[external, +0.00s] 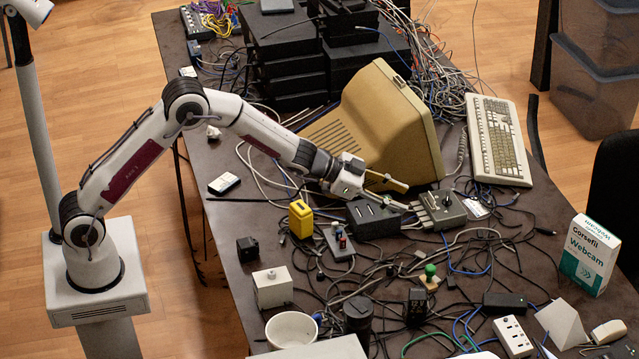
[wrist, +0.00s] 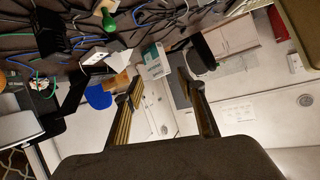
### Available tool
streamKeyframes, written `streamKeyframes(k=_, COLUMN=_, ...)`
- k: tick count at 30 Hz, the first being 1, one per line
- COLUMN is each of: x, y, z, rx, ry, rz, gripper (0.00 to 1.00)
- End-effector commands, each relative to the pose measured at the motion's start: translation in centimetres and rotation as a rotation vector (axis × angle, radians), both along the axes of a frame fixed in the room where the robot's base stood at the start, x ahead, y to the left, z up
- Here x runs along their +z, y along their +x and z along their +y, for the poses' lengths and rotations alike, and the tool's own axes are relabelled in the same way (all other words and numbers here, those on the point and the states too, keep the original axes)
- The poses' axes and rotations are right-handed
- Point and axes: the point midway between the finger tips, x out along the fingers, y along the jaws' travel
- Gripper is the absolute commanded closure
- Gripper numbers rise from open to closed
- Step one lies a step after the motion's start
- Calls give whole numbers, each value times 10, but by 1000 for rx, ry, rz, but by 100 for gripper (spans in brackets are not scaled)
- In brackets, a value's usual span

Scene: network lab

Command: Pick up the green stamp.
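The green stamp (external: 430,271) stands among cables on the dark table, right of centre, with a rounded green handle on a light base. In the wrist view the green stamp (wrist: 108,16) shows at the top, left of centre, and is partly cut off by the frame edge. My gripper (external: 403,196) is above the table, behind and slightly left of the stamp, near a grey box with a knob. Its two brass-coloured fingers are spread apart in the wrist view (wrist: 162,85), with nothing between them. My gripper does not touch the stamp.
A beige monitor (external: 390,120) stands behind my gripper. A grey knob box (external: 440,210) and a black box (external: 373,219) lie beneath it. A yellow block (external: 301,219), a white cup (external: 291,330) and a webcam box (external: 589,255) stand around. Cables cover much of the table.

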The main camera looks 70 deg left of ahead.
Motion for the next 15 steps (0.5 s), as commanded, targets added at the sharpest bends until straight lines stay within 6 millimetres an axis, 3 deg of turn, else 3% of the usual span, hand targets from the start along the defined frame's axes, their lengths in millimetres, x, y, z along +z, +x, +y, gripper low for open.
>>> streamKeyframes(k=6, x=-48, y=12, z=-22, rx=-88, ry=-46, rz=-3, gripper=60)
streamKeyframes(k=15, x=-111, y=13, z=-53, rx=-209, ry=-118, rz=0, gripper=60)
